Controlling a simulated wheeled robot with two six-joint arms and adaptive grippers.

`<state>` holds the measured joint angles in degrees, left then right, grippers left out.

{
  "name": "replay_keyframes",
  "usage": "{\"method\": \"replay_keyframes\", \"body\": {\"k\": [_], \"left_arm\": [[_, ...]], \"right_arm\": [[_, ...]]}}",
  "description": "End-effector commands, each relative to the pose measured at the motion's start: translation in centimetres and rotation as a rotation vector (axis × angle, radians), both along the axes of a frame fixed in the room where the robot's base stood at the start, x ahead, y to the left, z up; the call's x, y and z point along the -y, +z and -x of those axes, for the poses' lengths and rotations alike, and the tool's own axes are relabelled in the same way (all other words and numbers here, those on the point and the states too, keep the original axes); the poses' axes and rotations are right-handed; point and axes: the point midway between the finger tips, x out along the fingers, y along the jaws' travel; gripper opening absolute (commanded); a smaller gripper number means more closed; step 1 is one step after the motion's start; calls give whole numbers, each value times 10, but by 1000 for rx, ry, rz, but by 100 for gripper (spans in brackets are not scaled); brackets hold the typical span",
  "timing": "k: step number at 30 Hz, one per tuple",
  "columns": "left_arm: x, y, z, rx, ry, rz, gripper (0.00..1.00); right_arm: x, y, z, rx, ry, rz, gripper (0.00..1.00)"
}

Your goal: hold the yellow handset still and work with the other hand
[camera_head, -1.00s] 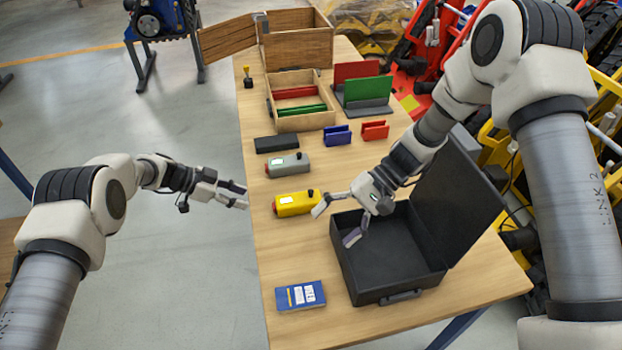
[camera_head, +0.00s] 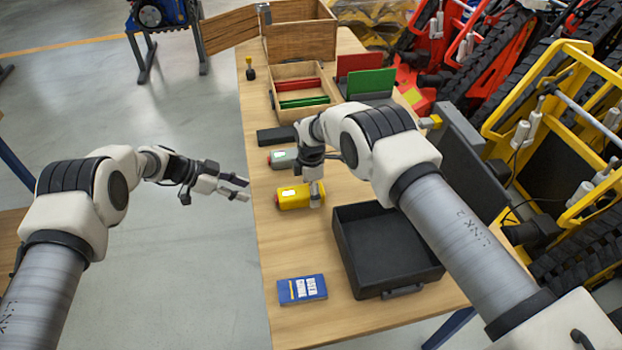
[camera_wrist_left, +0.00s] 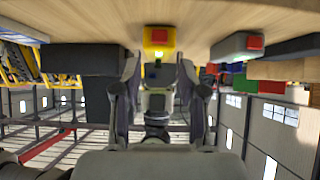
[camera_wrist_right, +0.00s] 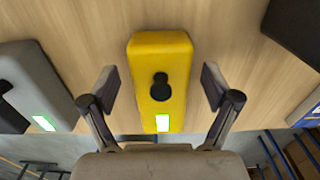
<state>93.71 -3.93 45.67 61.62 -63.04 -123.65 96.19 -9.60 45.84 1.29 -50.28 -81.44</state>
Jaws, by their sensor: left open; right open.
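The yellow handset (camera_head: 288,197) lies on the wooden table near its left edge, with a black knob and a lit green-white display that show in the right wrist view (camera_wrist_right: 160,60). My right gripper (camera_head: 317,192) is open above the handset's right end. In the right wrist view its fingers stand apart on either side of the handset, not closed on it. My left gripper (camera_head: 245,188) is open and empty, off the table's left edge, pointing at the handset. In the left wrist view the handset's red-buttoned end (camera_wrist_left: 159,38) shows beyond the open fingers.
A grey handset (camera_head: 283,159), partly hidden by my right arm, lies behind the yellow one. An open black case (camera_head: 375,282) stands to the right, a blue booklet (camera_head: 302,290) in front. A wooden tray (camera_head: 283,72) with red and green bars is farther back.

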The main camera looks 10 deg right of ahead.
Motion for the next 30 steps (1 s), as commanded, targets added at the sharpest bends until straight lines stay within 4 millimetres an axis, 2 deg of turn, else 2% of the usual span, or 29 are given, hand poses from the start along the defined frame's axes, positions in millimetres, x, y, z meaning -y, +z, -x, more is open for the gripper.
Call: {"method": "replay_keyframes", "body": {"k": [3, 9, 11, 15, 16, 18, 20, 21, 22, 30], "left_arm": [[0, 0, 0, 0, 0, 0, 42], [0, 0, 0, 0, 0, 0, 42], [0, 0, 0, 0, 0, 0, 42], [0, 0, 0, 0, 0, 0, 42], [0, 0, 0, 0, 0, 0, 42], [0, 0, 0, 0, 0, 0, 38], [0, 0, 0, 0, 0, 0, 17], [0, 0, 0, 0, 0, 0, 3], [0, 0, 0, 0, 0, 0, 0], [0, 0, 0, 0, 0, 0, 0]], "right_arm": [[0, -7, 0, 1, -2, -1, 88], [0, -8, 0, 0, -2, 0, 88], [0, -8, 0, 0, -3, -1, 70], [0, -8, 0, 0, -3, -1, 20], [0, -8, 0, 0, -3, -1, 13], [0, -8, 0, 0, -3, -1, 13], [0, -8, 0, 0, -3, -1, 12], [0, -8, 0, 0, -3, -1, 12], [0, -8, 0, 0, -3, -1, 12], [0, -8, 0, 0, -3, -1, 12]]}}
